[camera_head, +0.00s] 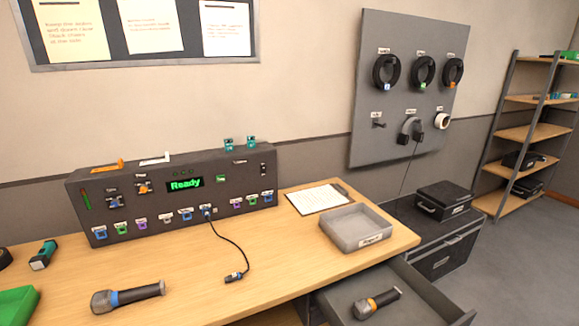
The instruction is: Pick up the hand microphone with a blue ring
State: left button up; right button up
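A hand microphone with a blue ring (127,296) lies on its side on the wooden desk at the front left. Its wide grey head points left and its dark handle points right. A second hand microphone with an orange ring (377,303) lies in the open grey drawer at the front right. Neither of my grippers shows in the head view.
The mixer console (172,192) stands at the back of the desk (190,262), its display reading "Ready". A cable with a plug (236,276) lies right of the blue-ringed microphone. A grey tray (357,228) and clipboard (317,198) sit right. A green box (17,304) is at left.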

aim_at(104, 302)
jog(key=z, duration=1.4)
jog(key=u, duration=2.65)
jog(key=i+j, duration=0.1)
jog(key=j, duration=0.2)
